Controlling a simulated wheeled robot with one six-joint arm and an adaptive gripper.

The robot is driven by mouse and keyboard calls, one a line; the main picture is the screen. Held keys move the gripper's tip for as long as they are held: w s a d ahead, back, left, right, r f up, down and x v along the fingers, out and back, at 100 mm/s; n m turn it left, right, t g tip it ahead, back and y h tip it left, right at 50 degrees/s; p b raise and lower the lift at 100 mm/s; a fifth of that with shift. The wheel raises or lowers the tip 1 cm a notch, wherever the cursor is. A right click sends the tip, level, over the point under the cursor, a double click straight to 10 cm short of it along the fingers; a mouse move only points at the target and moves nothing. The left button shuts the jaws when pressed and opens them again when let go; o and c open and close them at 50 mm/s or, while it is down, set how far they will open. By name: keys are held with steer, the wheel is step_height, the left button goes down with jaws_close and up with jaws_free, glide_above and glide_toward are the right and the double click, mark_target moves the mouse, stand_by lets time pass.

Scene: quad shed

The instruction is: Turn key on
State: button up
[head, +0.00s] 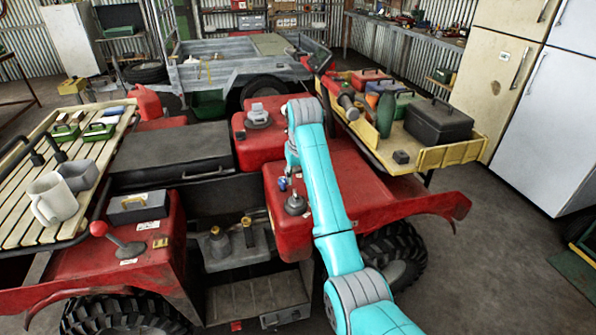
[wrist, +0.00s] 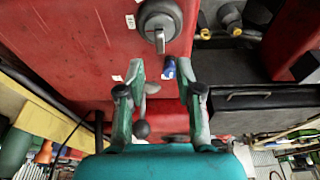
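A round grey switch (wrist: 160,22) with a flat grey key-like tab (wrist: 159,41) sits on the red body panel, at the top of the wrist view. I take the tab to be the key; it points straight down in that view. In the head view the same round grey fitting (head: 295,205) appears to sit on the red panel just below my gripper (head: 291,168). In the wrist view my gripper (wrist: 161,72) is open, with its two green-grey fingers apart and pointing toward the switch.
A small blue part (wrist: 169,68) is close to the fingertips. A lever with a dark ball knob (wrist: 142,129) stands behind the fingers. A yellow rack (head: 450,154) with a black case (head: 438,120) is at the right, and a slatted rack (head: 30,195) at the left.

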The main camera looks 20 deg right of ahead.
mark_target(296, 192)
steer(key=shift+x, duration=4.05)
jaws_close()
